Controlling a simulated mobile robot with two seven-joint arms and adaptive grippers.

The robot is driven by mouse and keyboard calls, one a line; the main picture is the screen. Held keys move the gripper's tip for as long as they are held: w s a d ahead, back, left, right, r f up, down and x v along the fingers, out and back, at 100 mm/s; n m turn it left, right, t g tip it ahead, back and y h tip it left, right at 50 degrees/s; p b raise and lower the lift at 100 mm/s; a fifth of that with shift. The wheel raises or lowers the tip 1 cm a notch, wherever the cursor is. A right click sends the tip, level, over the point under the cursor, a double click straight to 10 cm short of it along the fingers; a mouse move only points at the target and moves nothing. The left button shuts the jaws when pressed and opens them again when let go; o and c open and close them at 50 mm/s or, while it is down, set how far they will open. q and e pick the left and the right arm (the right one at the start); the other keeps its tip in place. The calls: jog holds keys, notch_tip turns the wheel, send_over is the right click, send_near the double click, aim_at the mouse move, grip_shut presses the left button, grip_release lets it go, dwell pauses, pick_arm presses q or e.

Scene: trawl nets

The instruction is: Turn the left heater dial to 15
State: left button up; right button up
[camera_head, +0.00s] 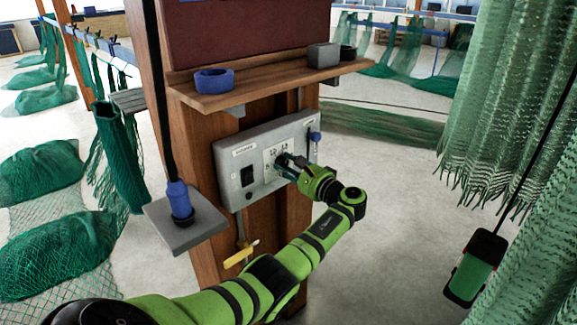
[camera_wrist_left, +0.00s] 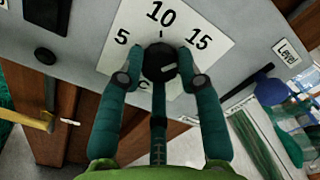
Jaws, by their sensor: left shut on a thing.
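A light grey control box (camera_head: 229,171) is fixed to a wooden post. It bears a white scale plate (camera_head: 270,157) with a black dial on it. In the left wrist view, the dial (camera_wrist_left: 159,60) sits below the 10, between the printed 5 and 15, with a C beneath. A pale mark shows on the dial's lower right; which number it stands for cannot be told. My left gripper (camera_head: 287,163) is at the dial. In the left wrist view its fingers (camera_wrist_left: 160,77) are shut on the dial from both sides. My right gripper is out of view.
A black switch (camera_head: 247,176) is left of the scale plate, and a blue-topped part (camera_head: 315,136) is at the box's right end. A wooden shelf (camera_head: 250,92) juts out above. A yellow handle (camera_head: 240,254) is below. Green nets (camera_head: 515,85) hang at right.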

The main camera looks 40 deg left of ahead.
pick_arm(q)
jog(key=shift+r, duration=0.1)
jog(key=o, duration=1.2)
jog(key=shift+a, duration=0.1)
jog(key=shift+c, duration=0.2)
jog(key=s+d, duration=0.1)
jog(key=d, duration=1.1)
